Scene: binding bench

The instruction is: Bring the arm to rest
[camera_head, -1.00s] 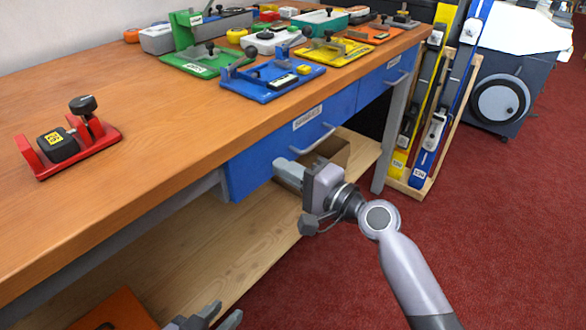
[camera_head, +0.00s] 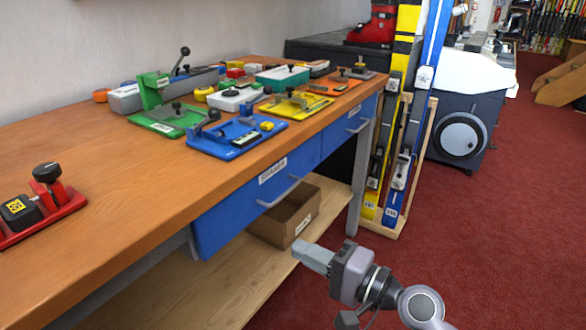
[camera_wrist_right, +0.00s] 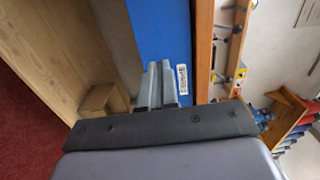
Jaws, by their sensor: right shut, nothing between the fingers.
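My right gripper (camera_head: 316,257) is shut and empty. In the head view it is in front of the bench, below and to the right of the blue drawer's handle (camera_head: 280,196), and apart from it. In the right wrist view its fingers (camera_wrist_right: 158,84) lie together, with the blue drawer front (camera_wrist_right: 150,30) behind them. My right arm comes in from the bottom right. My left gripper does not show in the current views.
The wooden bench (camera_head: 120,225) carries a red fixture (camera_head: 35,210), a green one (camera_head: 165,118), a blue one (camera_head: 235,138) and a yellow one (camera_head: 297,105). A cardboard box (camera_head: 285,218) stands on the lower shelf. Skis stand in a wooden rack (camera_head: 385,228). Red carpet is clear at right.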

